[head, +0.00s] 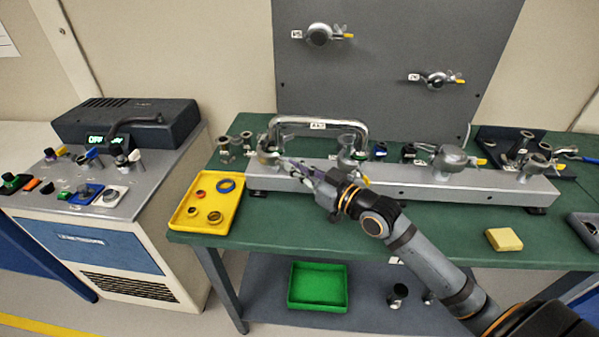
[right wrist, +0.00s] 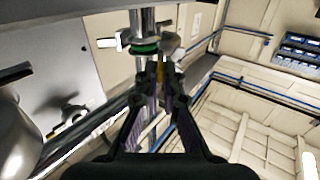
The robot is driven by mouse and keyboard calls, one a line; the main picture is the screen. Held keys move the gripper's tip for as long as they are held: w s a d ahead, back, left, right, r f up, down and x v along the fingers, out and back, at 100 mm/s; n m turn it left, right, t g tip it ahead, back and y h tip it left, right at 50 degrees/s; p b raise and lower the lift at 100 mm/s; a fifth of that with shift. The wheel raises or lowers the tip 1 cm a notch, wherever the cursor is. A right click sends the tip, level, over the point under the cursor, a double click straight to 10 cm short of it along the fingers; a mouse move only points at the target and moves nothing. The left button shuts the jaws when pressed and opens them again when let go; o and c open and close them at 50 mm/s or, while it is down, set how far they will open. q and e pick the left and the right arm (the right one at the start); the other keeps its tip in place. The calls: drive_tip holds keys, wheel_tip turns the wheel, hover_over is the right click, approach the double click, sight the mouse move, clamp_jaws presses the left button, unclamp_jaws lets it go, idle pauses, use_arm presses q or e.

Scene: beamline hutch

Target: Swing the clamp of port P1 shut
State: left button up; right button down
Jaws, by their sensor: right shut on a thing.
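A silver manifold (head: 400,183) with several ports lies along the green bench. The chrome U-shaped pipe (head: 318,122) stands over its left part. My right gripper (head: 284,163) reaches the leftmost port (head: 267,155), at the pipe's left foot; I cannot read a P1 label there. In the right wrist view the fingertips (right wrist: 161,76) close on the clamp lever, whose yellow part (right wrist: 161,69) shows between them. The clamp's metal part (right wrist: 170,44) is beside the pipe joint (right wrist: 143,25), with a green ring (right wrist: 145,48). I cannot tell how far the clamp stands open. My left gripper is out of view.
A yellow tray (head: 235,214) with rings stands left of the manifold. A dark upright panel (head: 395,60) with two clamped ports is behind. Other ports with yellow-tipped clamps (head: 450,160) are to the right. A yellow block (head: 503,239) lies near the front edge.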

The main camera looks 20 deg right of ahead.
drive_tip(key=shift+f, duration=0.1)
idle(0.3)
drive_tip(key=c, duration=1.5)
unclamp_jaws()
wheel_tip(320, 180, up, 10)
drive_tip(key=shift+c, duration=0.2)
